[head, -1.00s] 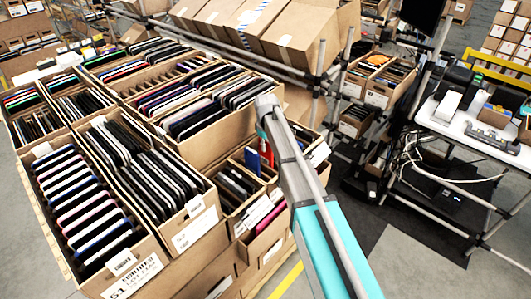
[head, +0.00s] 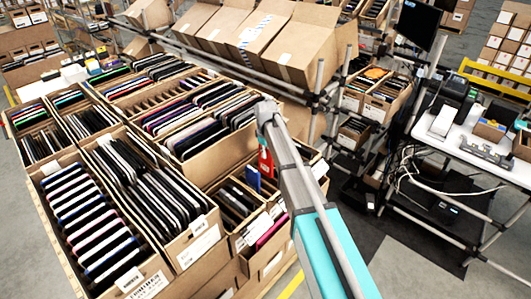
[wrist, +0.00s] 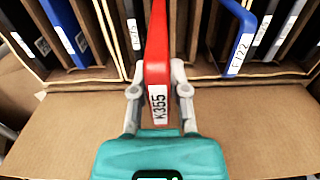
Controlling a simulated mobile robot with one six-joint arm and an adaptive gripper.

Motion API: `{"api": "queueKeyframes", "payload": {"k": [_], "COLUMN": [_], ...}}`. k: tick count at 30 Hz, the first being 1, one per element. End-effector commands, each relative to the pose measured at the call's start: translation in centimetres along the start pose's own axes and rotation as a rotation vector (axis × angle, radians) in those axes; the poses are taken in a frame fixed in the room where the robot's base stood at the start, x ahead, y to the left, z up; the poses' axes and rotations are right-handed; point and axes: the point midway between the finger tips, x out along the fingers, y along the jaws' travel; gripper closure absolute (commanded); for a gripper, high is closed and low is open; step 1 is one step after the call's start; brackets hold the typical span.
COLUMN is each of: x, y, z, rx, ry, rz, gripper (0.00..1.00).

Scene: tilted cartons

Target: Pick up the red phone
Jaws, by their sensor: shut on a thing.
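The red phone (wrist: 157,40) stands on edge between my gripper's fingers in the wrist view, with a white "K355" label facing the camera. My gripper (wrist: 158,75) is shut on it, one finger on each side. In the head view the red phone (head: 265,163) shows as a red strip beside my arm, above the lower right carton. My gripper's fingers are mostly hidden behind my arm there. The far end of the phone runs out of the wrist view, so I cannot tell whether it is fully clear of the carton.
A blue phone (wrist: 240,40) stands to the right in the wrist view, and another blue one (wrist: 65,30) to the left. The brown carton wall (wrist: 60,120) lies below the gripper. Tilted cartons (head: 255,40) stand on a rack behind. A white table (head: 470,145) is at the right.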

Motion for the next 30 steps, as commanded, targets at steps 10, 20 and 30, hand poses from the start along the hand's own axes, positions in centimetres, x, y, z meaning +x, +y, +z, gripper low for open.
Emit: {"api": "queueKeyframes", "payload": {"k": [10,20,30], "x": [-3.4,-4.2,-4.2], "y": [0.0,0.0,0.0], "z": [0.0,0.0,0.0], "rx": [0.0,0.0,0.0], "ry": [0.0,0.0,0.0], "rz": [0.0,0.0,0.0], "gripper": [1.0,1.0,1.0]}}
